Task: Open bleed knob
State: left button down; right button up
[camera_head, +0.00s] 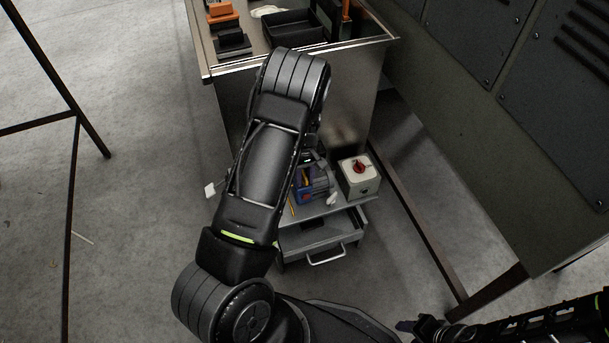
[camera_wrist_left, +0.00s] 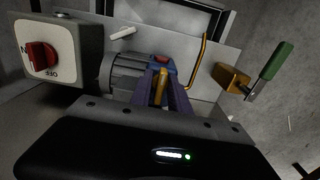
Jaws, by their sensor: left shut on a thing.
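My left gripper (camera_wrist_left: 163,88) has its purple fingers around a small upright yellow piece (camera_wrist_left: 160,85), which appears to be the bleed knob, and is shut on it. The piece stands in front of a blue and red part (camera_wrist_left: 163,62) beside a grey ribbed cylinder (camera_wrist_left: 122,75). In the head view, my left arm reaches down to this unit (camera_head: 307,195) on the small grey cabinet and hides much of it, so the grip cannot be seen clearly there. My right gripper (camera_head: 407,325) shows at the bottom right, low and away from the cabinet; its finger opening is unclear.
A white box with a red rotary switch (camera_head: 359,168) stands right of the unit; it also shows in the left wrist view (camera_wrist_left: 42,55). The cabinet's drawer (camera_head: 322,240) is open. A green-handled lever (camera_wrist_left: 275,62) is at the right. A metal bench (camera_head: 345,90) stands behind.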

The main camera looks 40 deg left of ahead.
dwell(0.5)
pick_arm(q)
jog(key=shift+n+p, duration=0.3)
jog(key=shift+n, duration=0.7)
jog(key=shift+n+p, duration=0.35)
jog(key=shift+n, duration=0.75)
